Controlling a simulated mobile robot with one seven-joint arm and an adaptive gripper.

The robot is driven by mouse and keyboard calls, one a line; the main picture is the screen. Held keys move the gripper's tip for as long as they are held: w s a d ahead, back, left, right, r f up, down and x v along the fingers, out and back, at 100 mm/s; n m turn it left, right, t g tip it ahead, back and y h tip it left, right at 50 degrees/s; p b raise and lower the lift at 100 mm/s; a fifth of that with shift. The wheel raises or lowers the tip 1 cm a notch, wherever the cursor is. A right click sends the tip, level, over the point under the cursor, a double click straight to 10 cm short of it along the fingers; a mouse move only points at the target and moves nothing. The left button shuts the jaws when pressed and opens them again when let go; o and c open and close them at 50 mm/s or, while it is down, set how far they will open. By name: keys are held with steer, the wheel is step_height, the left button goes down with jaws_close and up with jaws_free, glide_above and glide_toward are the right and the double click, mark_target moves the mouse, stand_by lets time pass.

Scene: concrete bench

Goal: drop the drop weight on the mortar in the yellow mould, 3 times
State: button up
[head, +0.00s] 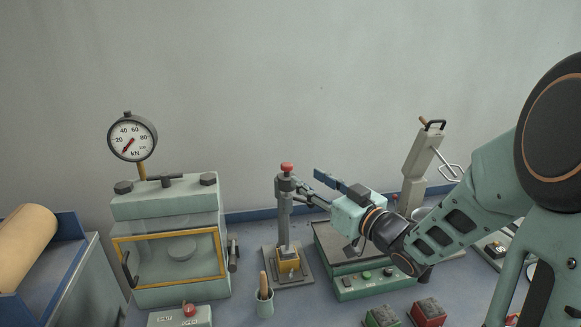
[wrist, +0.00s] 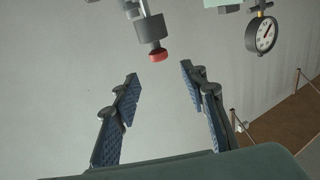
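The drop weight (head: 286,185) is a dark grey cylinder with a red knob (head: 287,168) at the top of an upright stand. The yellow mould (head: 289,266) sits at the foot of that stand; the mortar in it cannot be made out. My gripper (head: 308,186) is open and empty, just right of the stand's top at about the knob's height. In the wrist view the fingers (wrist: 160,74) are spread apart. The red knob (wrist: 159,56) shows just beyond their tips, with the dark weight (wrist: 152,30) behind it; they look apart from the fingers.
A press (head: 170,240) with a yellow-framed window and a kN gauge (head: 132,138) stands left. A small cup (head: 265,305) with a wooden handle is in front. A green machine (head: 360,275) lies under my arm. Green and red boxes (head: 428,311) stand at the front right.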

mark_target(290, 167)
steer(key=x, duration=1)
steer(key=shift+w+a+p, duration=0.1)
steer(key=shift+w+p, duration=0.05)
steer(key=shift+p, duration=0.2)
steer(key=shift+c, duration=0.5)
jaws_close()
